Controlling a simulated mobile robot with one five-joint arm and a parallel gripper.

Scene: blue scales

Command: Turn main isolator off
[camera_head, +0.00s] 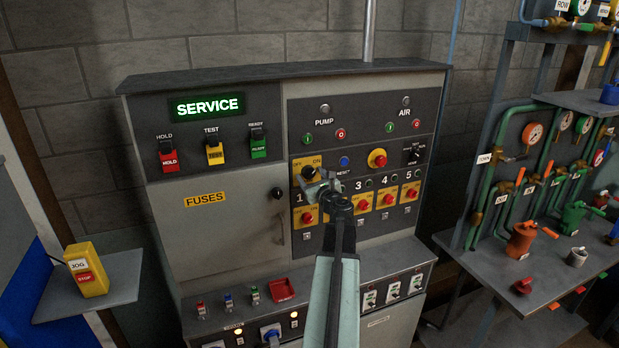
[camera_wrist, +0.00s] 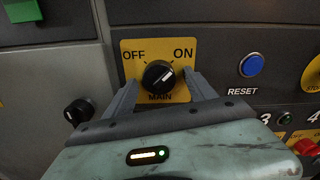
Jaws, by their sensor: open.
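The main isolator is a black rotary knob (camera_wrist: 157,76) on a yellow plate (camera_wrist: 130,50) marked OFF at left, ON at right and MAIN below. Its white mark points up and right, toward ON. In the head view the knob (camera_head: 309,172) sits at the upper left of the switch panel, partly beside my gripper. My gripper (camera_wrist: 161,82) is open, with one finger to the left and one to the right of the knob's lower part. I cannot tell whether either finger touches it. The gripper (camera_head: 318,187) covers part of the panel in the head view.
A blue RESET button (camera_wrist: 252,65) is right of the knob, with a red-on-yellow emergency button (camera_head: 377,158) farther right. A black fuse-door knob (camera_wrist: 78,111) is at lower left. Numbered red switches (camera_head: 363,205) line the row below. A lit SERVICE display (camera_head: 207,105) is above left.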

